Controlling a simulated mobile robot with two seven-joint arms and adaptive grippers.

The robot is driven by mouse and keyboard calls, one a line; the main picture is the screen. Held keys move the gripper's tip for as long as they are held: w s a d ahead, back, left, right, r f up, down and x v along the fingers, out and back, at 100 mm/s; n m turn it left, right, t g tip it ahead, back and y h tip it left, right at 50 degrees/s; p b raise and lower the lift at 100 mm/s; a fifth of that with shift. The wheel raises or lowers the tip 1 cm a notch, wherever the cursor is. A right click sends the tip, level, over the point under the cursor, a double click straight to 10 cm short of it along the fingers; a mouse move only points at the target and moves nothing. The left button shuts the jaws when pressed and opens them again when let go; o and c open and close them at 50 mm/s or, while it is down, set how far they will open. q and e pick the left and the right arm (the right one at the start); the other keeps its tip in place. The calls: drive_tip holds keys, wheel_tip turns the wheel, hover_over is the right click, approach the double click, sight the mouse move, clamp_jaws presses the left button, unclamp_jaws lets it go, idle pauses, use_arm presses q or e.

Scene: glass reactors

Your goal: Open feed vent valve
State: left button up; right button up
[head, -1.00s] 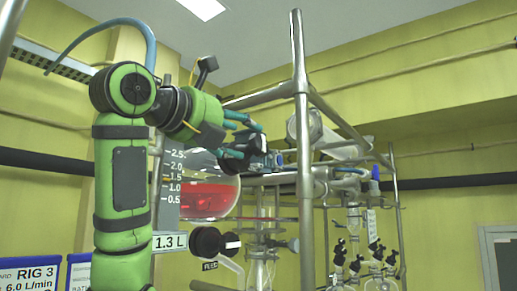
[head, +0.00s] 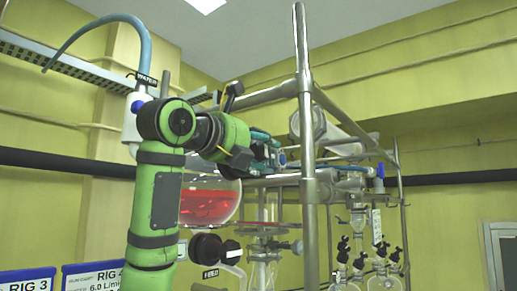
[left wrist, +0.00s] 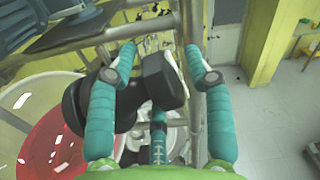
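My left gripper (head: 264,150) is at the rig frame above and right of the round glass vessel of red liquid (head: 207,207) in the head view. In the left wrist view my left gripper (left wrist: 160,52) has its teal fingers apart. A black valve with a blocky handle (left wrist: 165,80) and a round body lies between the fingers. I cannot tell whether the fingers touch it, and no label on it is readable. In the head view a black round knob (head: 206,248) sits below the vessel, above a small label that seems to read FEED. My right gripper is not in view.
A metal upright (head: 304,120) stands just right of my left gripper, with rails around it. Glassware with black caps (head: 380,262) stands at the lower right. In the left wrist view bare floor (left wrist: 265,120) shows on the right.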

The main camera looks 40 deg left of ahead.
use_arm(q)
drive_tip(key=shift+d, duration=0.1)
drive_tip(key=c, duration=0.7)
clamp_jaws()
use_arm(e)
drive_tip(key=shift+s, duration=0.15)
use_arm(q)
drive_tip(key=shift+f, duration=0.1)
drive_tip(key=shift+t+y+b, duration=0.4)
drive_tip(key=shift+b, duration=0.15)
drive_tip(key=shift+s+f+n+t+y+b, duration=0.1)
drive_tip(key=shift+n+t+y+b, duration=0.2)
drive_tip(key=shift+t+y+b, duration=0.3)
drive_tip(key=shift+n+t+y+b, duration=0.5)
drive_tip(key=shift+t+y+b, duration=0.1)
drive_tip(key=shift+t+b, duration=0.2)
drive_tip(key=shift+s+a+r+n+t+y+b, duration=0.15)
drive_tip(key=shift+n+t+y+b, duration=0.15)
drive_tip(key=shift+t+y, duration=0.25)
drive_tip(key=shift+w+a+r+n+t+y+b, duration=0.1)
drive_tip(key=shift+r+n+t+y+b, duration=0.15)
drive_tip(key=shift+t+y, duration=0.25)
drive_tip(key=shift+y, duration=0.25)
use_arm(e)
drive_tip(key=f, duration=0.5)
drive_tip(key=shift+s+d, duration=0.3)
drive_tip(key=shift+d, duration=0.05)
